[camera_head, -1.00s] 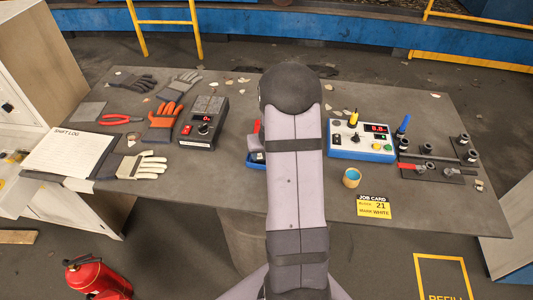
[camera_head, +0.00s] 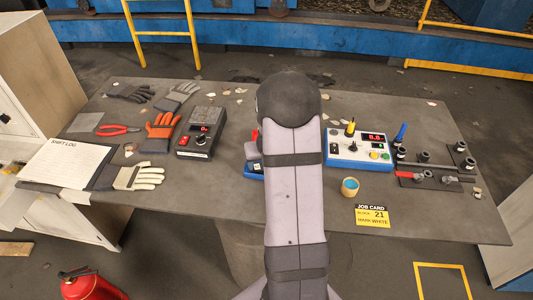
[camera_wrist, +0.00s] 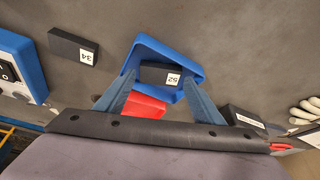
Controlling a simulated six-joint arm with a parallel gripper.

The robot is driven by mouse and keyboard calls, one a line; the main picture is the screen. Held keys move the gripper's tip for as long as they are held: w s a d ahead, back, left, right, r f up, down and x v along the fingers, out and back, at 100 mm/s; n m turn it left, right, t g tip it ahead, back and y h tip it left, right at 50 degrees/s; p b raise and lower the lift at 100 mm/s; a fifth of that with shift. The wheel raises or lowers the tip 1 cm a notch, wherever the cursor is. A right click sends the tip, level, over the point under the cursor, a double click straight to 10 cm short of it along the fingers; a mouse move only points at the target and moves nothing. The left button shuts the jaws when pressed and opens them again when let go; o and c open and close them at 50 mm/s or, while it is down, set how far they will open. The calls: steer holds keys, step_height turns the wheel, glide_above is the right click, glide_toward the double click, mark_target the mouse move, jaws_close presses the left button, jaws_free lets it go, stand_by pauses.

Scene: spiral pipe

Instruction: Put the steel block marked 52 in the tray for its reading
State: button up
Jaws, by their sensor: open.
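The dark steel block marked 52 (camera_wrist: 160,75) lies inside the blue tray (camera_wrist: 150,45) in the wrist view. My gripper (camera_wrist: 160,84) is open, with one finger on each side of the block near the tray's side walls. I cannot tell whether the fingers touch the block or tray. A red part (camera_wrist: 143,106) shows between the fingers, nearer the palm. In the head view my arm hides the gripper and most of the tray; only a blue edge (camera_head: 250,172) shows beside it.
A dark block marked 34 (camera_wrist: 73,46) lies left of the tray. A dark labelled thing (camera_wrist: 244,118) is at right. In the head view, a blue-and-white instrument (camera_head: 358,150), a cup (camera_head: 350,187), a job card (camera_head: 373,215) and a dark meter (camera_head: 202,133) stand around the arm.

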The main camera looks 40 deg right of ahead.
steer(key=b+v, duration=0.2)
steer(key=v, duration=0.8)
steer(key=s+a+f+n+g+y, duration=0.1)
steer(key=s+a+n+g, duration=0.1)
steer(key=s+a, duration=0.6)
steer(key=s+a+f+n+g+y, duration=0.1)
steer(key=s+a, duration=0.7)
steer(key=a, duration=0.8)
steer(key=shift+s+f+n+g, duration=0.25)
steer(key=shift+f+n+g, duration=0.25)
steer(key=shift+f+n, duration=0.45)
steer(key=shift+r, duration=0.2)
step_height(320, 180, down, 14)
steer(key=b, duration=1.3)
steer(key=shift+r, duration=0.15)
